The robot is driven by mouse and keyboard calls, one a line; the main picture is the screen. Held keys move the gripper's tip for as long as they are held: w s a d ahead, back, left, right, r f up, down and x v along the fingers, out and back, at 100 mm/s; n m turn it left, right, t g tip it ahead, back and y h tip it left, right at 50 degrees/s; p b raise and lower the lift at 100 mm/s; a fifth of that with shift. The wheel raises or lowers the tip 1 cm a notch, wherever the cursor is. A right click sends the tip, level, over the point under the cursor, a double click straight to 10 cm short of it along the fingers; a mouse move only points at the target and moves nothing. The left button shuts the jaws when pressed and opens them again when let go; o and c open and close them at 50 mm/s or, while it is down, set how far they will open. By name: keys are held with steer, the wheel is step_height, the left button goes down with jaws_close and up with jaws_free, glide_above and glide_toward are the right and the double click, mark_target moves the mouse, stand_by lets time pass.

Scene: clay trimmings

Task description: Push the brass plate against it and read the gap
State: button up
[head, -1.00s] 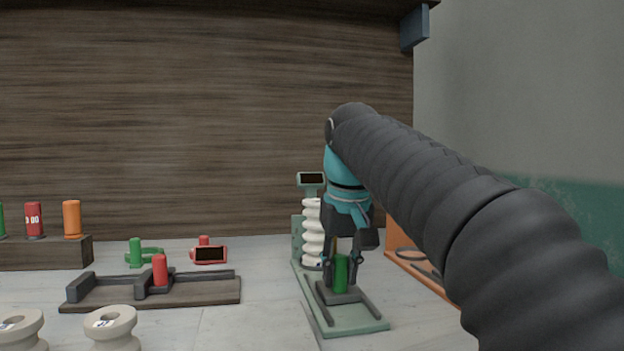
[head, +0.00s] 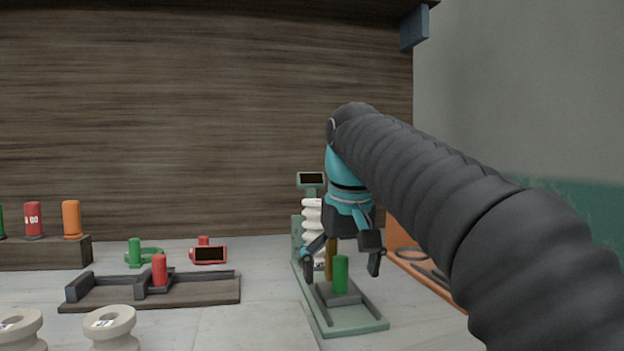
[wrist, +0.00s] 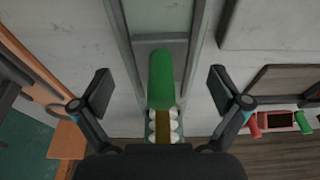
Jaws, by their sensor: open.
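A pale green gauge stand (head: 345,326) with two rails holds a sliding block with an upright green knob (head: 341,275). The brass plate (head: 331,258) stands behind the knob, and also shows in the wrist view (wrist: 162,128). A white ribbed piece (head: 312,217) stands beyond it; I cannot tell whether the plate touches it. A readout (head: 311,179) above has a dark screen with no legible figure. My gripper (head: 342,263) is open and empty, its fingers spread on either side of the knob and raised above the block. In the wrist view the knob (wrist: 161,75) lies between them, clear of both.
A dark fixture (head: 200,293) with a red knob lies to the left, with a red readout (head: 208,254) and a green-handled item (head: 136,253) behind. Two cream spools (head: 112,327) stand front left. An orange tray (head: 425,270) is close on the right. Bare table lies between fixture and stand.

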steer(key=p+v, duration=0.2)
steer(key=w+p+v, duration=0.1)
steer(key=p+v, duration=0.2)
steer(key=shift+a+r+p, duration=0.15)
steer(key=shift+p, duration=0.15)
steer(key=shift+w+p+v, duration=0.2)
steer(key=shift+p+v, duration=0.25)
steer(key=shift+v, duration=0.5)
steer(key=shift+w+a, duration=0.1)
